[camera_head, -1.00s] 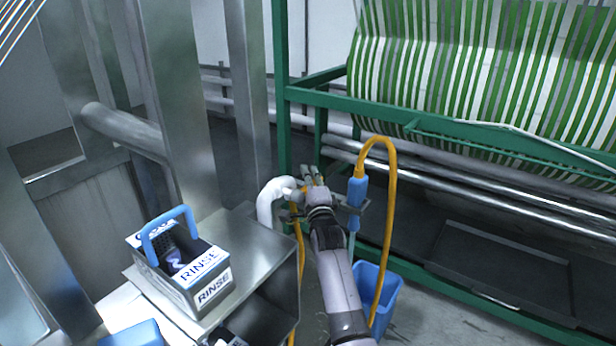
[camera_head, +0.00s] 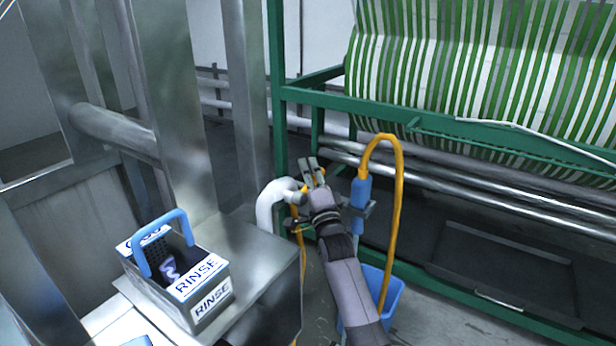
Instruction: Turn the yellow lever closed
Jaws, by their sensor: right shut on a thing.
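The yellow lever (camera_head: 304,188) shows only as a small patch of yellow at my right gripper's fingers, by the end of a white curved pipe (camera_head: 266,207). Most of it is hidden by the fingers, so its angle cannot be read. My right gripper (camera_head: 313,168) is shut on it, with the arm coming up from the bottom of the view. My left gripper is not in view.
A yellow hose (camera_head: 399,210) loops from a blue nozzle (camera_head: 358,192) close to the right of my gripper. A blue bucket (camera_head: 388,290) stands below. A RINSE box (camera_head: 190,290) sits on a metal cabinet (camera_head: 270,262). A green frame (camera_head: 275,100) rises behind.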

